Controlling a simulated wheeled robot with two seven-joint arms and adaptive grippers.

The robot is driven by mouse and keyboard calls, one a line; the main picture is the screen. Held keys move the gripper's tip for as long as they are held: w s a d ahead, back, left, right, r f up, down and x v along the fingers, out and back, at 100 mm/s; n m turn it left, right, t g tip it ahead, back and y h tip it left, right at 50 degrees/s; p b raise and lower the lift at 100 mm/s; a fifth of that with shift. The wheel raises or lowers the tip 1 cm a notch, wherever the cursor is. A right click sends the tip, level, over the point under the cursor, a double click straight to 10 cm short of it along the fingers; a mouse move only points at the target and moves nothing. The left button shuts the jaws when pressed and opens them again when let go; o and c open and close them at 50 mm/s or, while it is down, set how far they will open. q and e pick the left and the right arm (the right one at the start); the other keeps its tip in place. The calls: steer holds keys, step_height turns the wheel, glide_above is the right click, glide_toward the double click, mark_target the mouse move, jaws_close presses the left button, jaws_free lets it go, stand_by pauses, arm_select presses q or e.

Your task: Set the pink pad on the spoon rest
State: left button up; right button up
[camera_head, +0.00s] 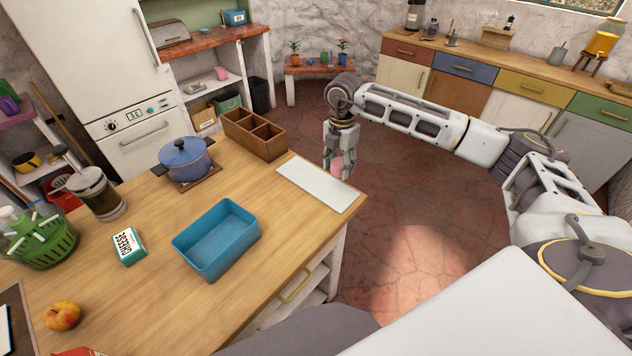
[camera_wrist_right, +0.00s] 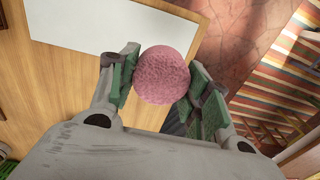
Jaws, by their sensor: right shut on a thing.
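The pink pad (camera_wrist_right: 161,75) is round and rough-textured. It sits between the two fingers of my right gripper (camera_wrist_right: 160,85), which is shut on it. In the head view the right gripper (camera_head: 340,170) hangs down beside the counter's right end, with a bit of the pink pad (camera_head: 337,163) showing between the fingers. A flat white board (camera_head: 318,184) lies at that end of the counter, just left of the gripper; it also shows in the wrist view (camera_wrist_right: 110,35). I cannot make out a thing that is surely the spoon rest. My left gripper is not in view.
Open floor lies right of the counter.

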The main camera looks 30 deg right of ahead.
steer(key=m, duration=0.7)
steer(key=shift+w+f, duration=0.1)
steer(key=shift+w, duration=0.15)
stand_by(0.4)
glide_above(336, 194)
steer(key=shift+w+f+p, duration=0.1)
steer(key=shift+f+p, duration=0.3)
steer(key=shift+f, duration=2.1)
steer(key=shift+f, duration=0.1)
step_height(336, 194, down, 4)
steer(key=shift+r+p, duration=0.25)
steer(key=shift+p, duration=0.1)
steer(key=shift+f, duration=0.65)
steer(key=shift+f, duration=0.1)
